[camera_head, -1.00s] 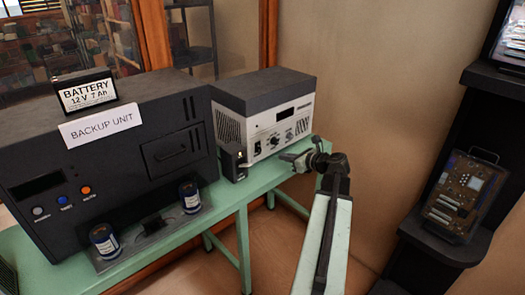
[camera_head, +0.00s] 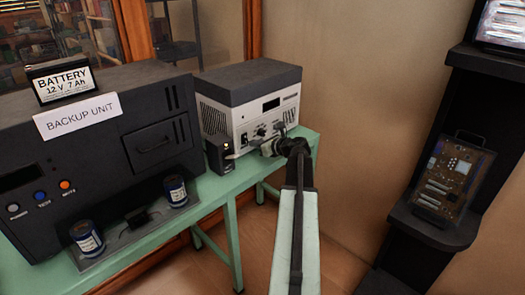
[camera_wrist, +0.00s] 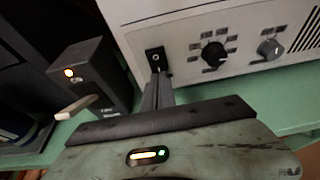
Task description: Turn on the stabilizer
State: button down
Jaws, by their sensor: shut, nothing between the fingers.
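A white box with a dark grey top, likely the stabilizer (camera_head: 243,117), stands on the green table. No readable label names it. Its front has a dark display (camera_head: 271,105), and the wrist view shows a black knob (camera_wrist: 214,54), a grey knob (camera_wrist: 270,49) and a small black switch plate (camera_wrist: 155,59). My gripper (camera_wrist: 157,82) is shut and empty, its tips right at the lower edge of this plate. I cannot tell whether they touch. In the head view my gripper (camera_head: 268,148) is in front of the panel's lower part.
A small black box (camera_wrist: 95,75) with a lit orange light and a pale lever stands left of my gripper. The black backup unit (camera_head: 95,140), topped by a battery (camera_head: 62,80), is farther left. A dark shelf (camera_head: 432,232) holds a circuit board at right.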

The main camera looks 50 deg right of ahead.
aim_at(245, 144)
jog(key=shift+x, duration=1.35)
jog(key=shift+w+a+f+b, duration=0.2)
jog(key=shift+w+a+b, duration=0.15)
jog(key=shift+b, duration=0.25)
jog(key=shift+s+d+r, duration=0.2)
jog(key=shift+s, duration=0.05)
jog(key=shift+d, duration=0.1)
jog(key=shift+r+p, duration=0.85)
jog(key=shift+p, duration=0.2)
jog(key=shift+f, duration=0.1)
